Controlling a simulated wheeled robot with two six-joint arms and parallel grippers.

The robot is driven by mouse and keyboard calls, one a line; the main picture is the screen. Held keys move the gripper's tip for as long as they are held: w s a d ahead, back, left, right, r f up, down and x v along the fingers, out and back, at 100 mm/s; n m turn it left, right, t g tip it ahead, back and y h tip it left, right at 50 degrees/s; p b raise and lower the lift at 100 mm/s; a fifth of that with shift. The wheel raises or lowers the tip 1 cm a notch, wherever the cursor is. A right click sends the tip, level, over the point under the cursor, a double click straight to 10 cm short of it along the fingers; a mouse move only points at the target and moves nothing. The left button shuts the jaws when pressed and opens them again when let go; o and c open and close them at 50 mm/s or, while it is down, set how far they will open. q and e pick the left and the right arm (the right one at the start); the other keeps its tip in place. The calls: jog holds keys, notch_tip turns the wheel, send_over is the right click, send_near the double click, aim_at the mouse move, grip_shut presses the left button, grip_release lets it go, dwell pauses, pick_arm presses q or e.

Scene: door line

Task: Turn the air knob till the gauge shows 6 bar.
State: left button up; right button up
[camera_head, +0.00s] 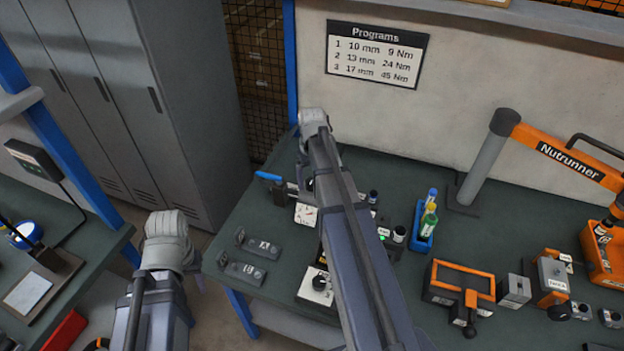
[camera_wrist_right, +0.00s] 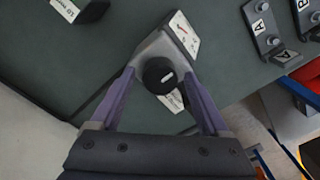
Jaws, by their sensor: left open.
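A grey block with a black round knob (camera_wrist_right: 159,76) shows in the right wrist view. A white dial face with a red mark (camera_wrist_right: 181,32) is on the block beside the knob, too small to read. My right gripper (camera_wrist_right: 158,84) is open, one purple finger on each side of the knob, with gaps showing.
Plates marked A (camera_head: 259,246) and B (camera_head: 243,271) lie left of my right arm. A white-topped box with a black knob (camera_head: 318,284) stands nearer me. Bottles in a blue holder (camera_head: 424,236) and an orange-framed fixture (camera_head: 460,283) are at the right. A wall closes the bench's back.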

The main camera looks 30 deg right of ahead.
aim_at(312, 180)
jog(key=shift+r, duration=0.1)
notch_tip(312, 180, up, 8)
jog(key=p, duration=0.8)
jog(key=shift+f, duration=0.2)
jog(key=s+a+f+n+b, duration=0.1)
jog(key=s+a, duration=0.4)
jog(key=a, duration=0.5)
jog(key=s+a+f+n+b, duration=0.1)
jog(key=s+a, duration=0.4)
jog(key=a, duration=0.5)
jog(key=s+a+f+n+h+b, duration=0.1)
jog(key=s+a+n+b, duration=0.1)
jog(key=s+a, duration=0.4)
jog(key=a, duration=0.4)
jog(key=shift+f+n, duration=0.35)
jog(key=shift+n, duration=0.05)
jog(key=shift+d, duration=0.1)
